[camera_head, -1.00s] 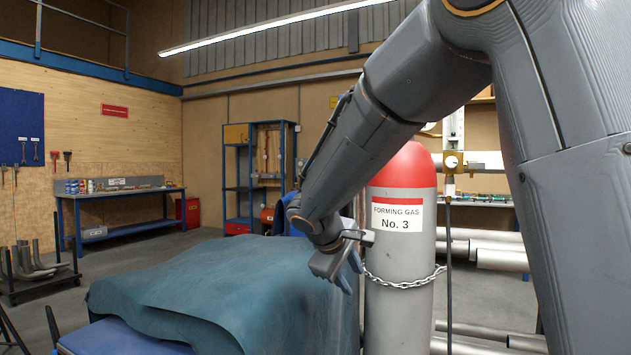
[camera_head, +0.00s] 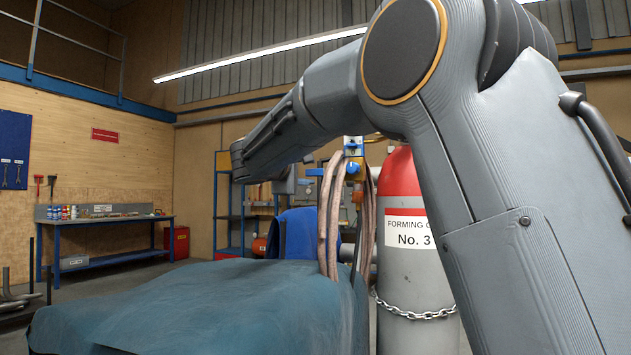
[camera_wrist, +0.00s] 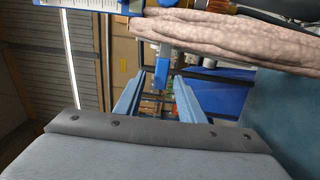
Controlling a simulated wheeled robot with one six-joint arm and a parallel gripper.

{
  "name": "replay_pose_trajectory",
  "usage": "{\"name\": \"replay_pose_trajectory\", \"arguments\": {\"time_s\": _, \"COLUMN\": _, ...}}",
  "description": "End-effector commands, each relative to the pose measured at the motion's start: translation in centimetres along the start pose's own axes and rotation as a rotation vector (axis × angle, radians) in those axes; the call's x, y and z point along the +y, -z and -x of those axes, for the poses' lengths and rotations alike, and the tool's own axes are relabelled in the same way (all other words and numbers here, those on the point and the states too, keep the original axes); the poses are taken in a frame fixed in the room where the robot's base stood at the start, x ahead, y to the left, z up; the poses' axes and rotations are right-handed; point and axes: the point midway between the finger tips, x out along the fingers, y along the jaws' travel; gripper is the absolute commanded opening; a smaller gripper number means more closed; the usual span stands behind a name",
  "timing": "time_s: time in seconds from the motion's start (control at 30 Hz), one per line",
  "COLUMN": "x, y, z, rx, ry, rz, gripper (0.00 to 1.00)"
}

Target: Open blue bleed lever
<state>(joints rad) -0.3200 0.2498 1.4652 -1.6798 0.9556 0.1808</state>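In the wrist view, my gripper (camera_wrist: 159,95) is open, with its two blue-grey fingers apart. A short grey bar with a blue end (camera_wrist: 160,80) shows between the fingers; it looks like the bleed lever, but I cannot tell how far beyond the fingertips it is. In the head view, a blue and brass fitting (camera_head: 353,150) with a blue knob stands above pale brown hoses (camera_head: 331,215). The hoses (camera_wrist: 235,38) also cross the top of the wrist view. My wrist is left of the fitting in the head view and hides most of the gripper.
A red-topped grey gas cylinder (camera_head: 412,285), chained, stands right of the hoses. A blue-green cover (camera_head: 190,310) drapes over something low in front. A blue cloth (camera_head: 300,232) hangs behind it. A workbench (camera_head: 105,222) stands far left.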

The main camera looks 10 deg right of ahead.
Motion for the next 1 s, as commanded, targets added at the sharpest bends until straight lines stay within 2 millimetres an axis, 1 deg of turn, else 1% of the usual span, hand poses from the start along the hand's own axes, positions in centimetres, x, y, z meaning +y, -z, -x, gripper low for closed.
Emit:
{"name": "replay_pose_trajectory", "arguments": {"time_s": 0.3, "x": -0.1, "y": -0.4, "z": -4.7, "rx": -0.006, "ry": 0.004, "rz": 0.001, "gripper": 0.36}}
{"name": "replay_pose_trajectory", "arguments": {"time_s": 0.4, "x": -0.1, "y": -0.4, "z": -6.0, "rx": -0.004, "ry": 0.004, "rz": 0.002, "gripper": 0.36}}
{"name": "replay_pose_trajectory", "arguments": {"time_s": 0.5, "x": -0.1, "y": -0.3, "z": -6.9, "rx": -0.003, "ry": 0.004, "rz": 0.001, "gripper": 0.36}}
{"name": "replay_pose_trajectory", "arguments": {"time_s": 0.63, "x": -0.1, "y": -0.3, "z": -7.5, "rx": -0.002, "ry": 0.004, "rz": 0.001, "gripper": 0.36}}
{"name": "replay_pose_trajectory", "arguments": {"time_s": 0.87, "x": -0.2, "y": -0.1, "z": -7.5, "rx": 0.000, "ry": 0.004, "rz": 0.000, "gripper": 0.36}}
{"name": "replay_pose_trajectory", "arguments": {"time_s": 0.9, "x": -0.2, "y": -0.1, "z": -7.5, "rx": 0.000, "ry": 0.004, "rz": 0.000, "gripper": 0.34}}
{"name": "replay_pose_trajectory", "arguments": {"time_s": 0.97, "x": -0.2, "y": -0.1, "z": -7.5, "rx": 0.000, "ry": 0.004, "rz": 0.000, "gripper": 0.24}}
{"name": "replay_pose_trajectory", "arguments": {"time_s": 1.0, "x": -0.2, "y": -0.1, "z": -7.5, "rx": 0.000, "ry": 0.004, "rz": 0.000, "gripper": 0.17}}
